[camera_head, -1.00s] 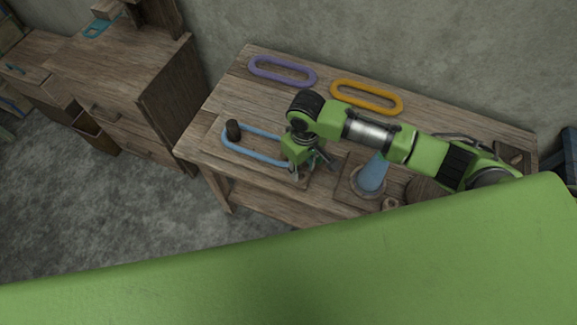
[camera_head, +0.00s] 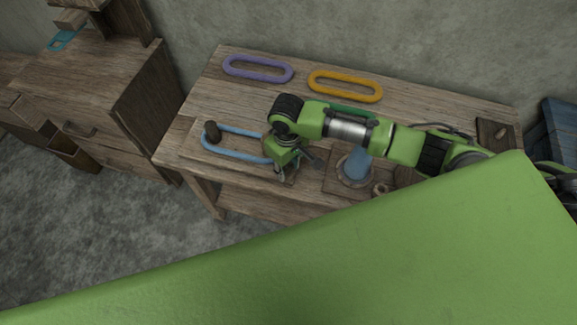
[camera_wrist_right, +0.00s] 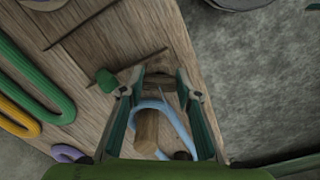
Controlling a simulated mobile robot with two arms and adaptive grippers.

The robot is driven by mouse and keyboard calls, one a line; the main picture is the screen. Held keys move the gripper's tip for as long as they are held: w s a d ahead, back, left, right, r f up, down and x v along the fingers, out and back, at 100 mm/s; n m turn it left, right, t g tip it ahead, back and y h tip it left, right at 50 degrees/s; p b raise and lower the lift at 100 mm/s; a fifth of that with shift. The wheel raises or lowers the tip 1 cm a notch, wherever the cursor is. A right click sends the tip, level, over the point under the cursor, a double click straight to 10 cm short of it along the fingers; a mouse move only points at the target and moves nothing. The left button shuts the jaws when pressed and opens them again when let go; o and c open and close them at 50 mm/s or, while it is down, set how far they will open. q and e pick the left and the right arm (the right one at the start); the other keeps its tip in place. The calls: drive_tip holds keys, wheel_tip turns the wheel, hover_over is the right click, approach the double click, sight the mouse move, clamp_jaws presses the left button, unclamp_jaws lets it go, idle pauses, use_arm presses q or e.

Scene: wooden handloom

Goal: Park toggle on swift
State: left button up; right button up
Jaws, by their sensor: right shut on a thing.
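My right gripper (camera_head: 281,172) is low over the front left of the table, at the right end of a blue yarn loop (camera_head: 232,155). In the right wrist view its two fingers (camera_wrist_right: 158,88) are shut on a small wooden piece (camera_wrist_right: 158,78), which looks like the toggle. Below it in that view are an upright wooden peg (camera_wrist_right: 147,132) and the blue loop (camera_wrist_right: 178,117). A dark peg (camera_head: 212,130) stands inside the loop's left end. These pegs look like the swift. The gripper hides the loop's right end in the head view. My left gripper is out of view.
Purple (camera_head: 258,69) and orange (camera_head: 346,86) loops lie along the table's back. A green loop (camera_head: 353,109) is partly behind my right arm. A blue cone (camera_head: 356,165) stands right of the gripper. A wooden cabinet (camera_head: 88,85) is at the left.

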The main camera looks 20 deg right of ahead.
drive_tip(key=o, duration=0.9)
drive_tip(key=shift+s+f, duration=0.25)
drive_tip(key=shift+f, duration=0.25)
drive_tip(key=shift+c, duration=0.2)
drive_tip(key=shift+w, duration=0.2)
drive_tip(key=shift+r, duration=0.15)
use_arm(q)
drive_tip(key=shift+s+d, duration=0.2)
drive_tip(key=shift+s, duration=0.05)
use_arm(e)
drive_tip(key=shift+r, duration=0.1)
